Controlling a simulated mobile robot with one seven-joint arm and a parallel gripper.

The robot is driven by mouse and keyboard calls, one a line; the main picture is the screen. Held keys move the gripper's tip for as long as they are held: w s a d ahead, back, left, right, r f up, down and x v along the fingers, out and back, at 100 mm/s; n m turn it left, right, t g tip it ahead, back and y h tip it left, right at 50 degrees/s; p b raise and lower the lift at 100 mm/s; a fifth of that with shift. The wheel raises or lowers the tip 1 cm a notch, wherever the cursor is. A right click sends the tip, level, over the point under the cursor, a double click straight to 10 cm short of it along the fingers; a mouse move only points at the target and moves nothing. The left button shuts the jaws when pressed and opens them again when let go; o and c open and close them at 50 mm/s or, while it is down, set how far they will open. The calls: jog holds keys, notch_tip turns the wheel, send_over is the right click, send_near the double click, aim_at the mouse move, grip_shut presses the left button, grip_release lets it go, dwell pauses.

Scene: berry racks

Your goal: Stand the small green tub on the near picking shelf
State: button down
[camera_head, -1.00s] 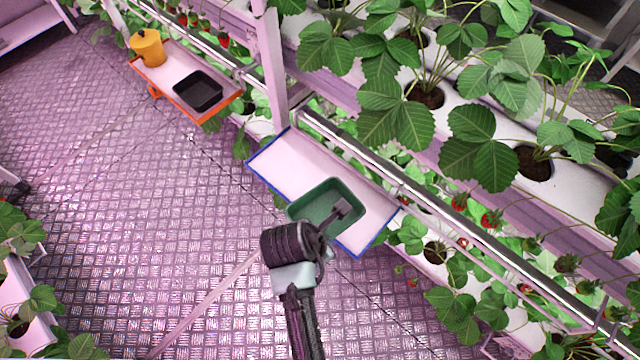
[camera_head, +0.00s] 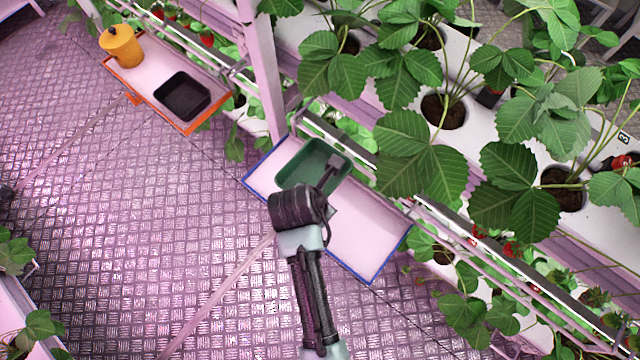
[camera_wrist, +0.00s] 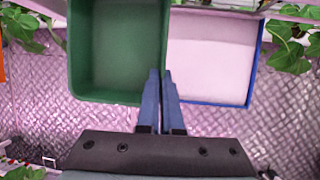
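The small green tub (camera_head: 303,163) is an open, rounded rectangular tub, upright and apparently empty. In the wrist view the tub (camera_wrist: 115,50) fills the upper left. My gripper (camera_head: 329,172) is shut on one side wall of it; the two blue fingers (camera_wrist: 160,85) straddle the wall in the wrist view. The white picking shelf with a blue edge (camera_head: 365,240) lies beneath, and the tub covers its far left end. I cannot tell whether the tub's base touches the shelf. The right part of the shelf (camera_wrist: 212,60) is bare.
A white shelf with an orange edge (camera_head: 150,82) lies farther left, holding a yellow-orange canister (camera_head: 121,46) and a black tray (camera_head: 182,96). A rack post (camera_head: 264,70), rail and strawberry plants (camera_head: 405,150) crowd the right. Open metal floor (camera_head: 140,200) lies left.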

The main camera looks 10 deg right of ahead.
jog(key=f, duration=0.2)
jog(key=s+f, duration=0.1)
jog(key=f, duration=0.1)
jog(key=shift+w+f+b, duration=0.1)
jog(key=shift+f+b, duration=0.25)
jog(key=shift+f, duration=2)
jog(key=shift+f, duration=0.15)
jog(key=c, duration=1.1)
grip_release()
